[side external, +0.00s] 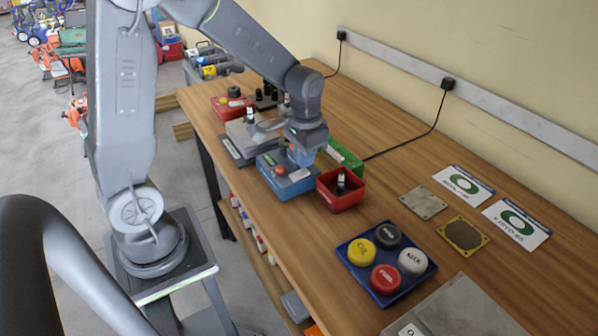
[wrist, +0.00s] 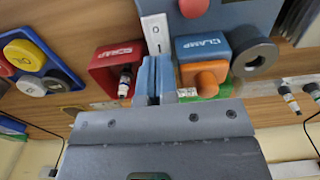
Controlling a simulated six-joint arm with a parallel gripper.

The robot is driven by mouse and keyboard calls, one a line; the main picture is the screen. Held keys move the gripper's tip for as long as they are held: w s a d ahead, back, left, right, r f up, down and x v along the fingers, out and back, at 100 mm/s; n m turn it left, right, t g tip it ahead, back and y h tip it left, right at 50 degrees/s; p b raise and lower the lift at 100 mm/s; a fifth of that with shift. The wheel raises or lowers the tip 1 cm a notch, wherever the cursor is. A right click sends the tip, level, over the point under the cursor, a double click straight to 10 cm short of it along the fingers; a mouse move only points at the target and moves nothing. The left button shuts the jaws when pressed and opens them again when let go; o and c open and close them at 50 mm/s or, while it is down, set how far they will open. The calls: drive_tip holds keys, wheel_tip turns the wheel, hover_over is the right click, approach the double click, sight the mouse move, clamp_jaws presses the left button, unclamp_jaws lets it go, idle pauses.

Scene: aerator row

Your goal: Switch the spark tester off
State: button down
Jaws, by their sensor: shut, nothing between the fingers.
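The spark tester seems to be the blue-grey box (side external: 284,181) with a red button, under my gripper in the side view. Its body shows at the top of the wrist view (wrist: 235,18). A white rocker switch (wrist: 155,33) with dark marks sits at its edge; I cannot tell which way it is tipped. My gripper (side external: 301,158) points down over the box. Its blue fingers (wrist: 153,65) are shut and empty, just beside the near end of the switch in the wrist view. I cannot tell whether they touch it.
A red SCRAP bin (side external: 340,203) holding a dark-and-white plug stands close right. A blue CLAMP block (wrist: 203,47) with an orange knob and a dark ring (wrist: 255,58) are near the fingers. A blue tray (side external: 357,268) of round buttons lies nearer the camera. A green bin (side external: 347,158) stands behind.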

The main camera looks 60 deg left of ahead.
sight(304, 171)
drive_tip(key=shift+f, duration=1.1)
idle(0.5)
drive_tip(key=shift+r, duration=3.5)
drive_tip(key=shift+s+r, duration=0.1)
drive_tip(key=s+d+r+t, duration=0.2)
drive_tip(key=s+d+r, duration=0.1)
drive_tip(key=s, duration=0.4)
drive_tip(key=s+d+r+t, duration=0.3)
drive_tip(key=s+d+r, duration=0.1)
drive_tip(key=s+r, duration=0.2)
drive_tip(key=shift+s+r+t, duration=0.15)
drive_tip(key=shift+s+t, duration=0.15)
drive_tip(key=shift+s, duration=0.35)
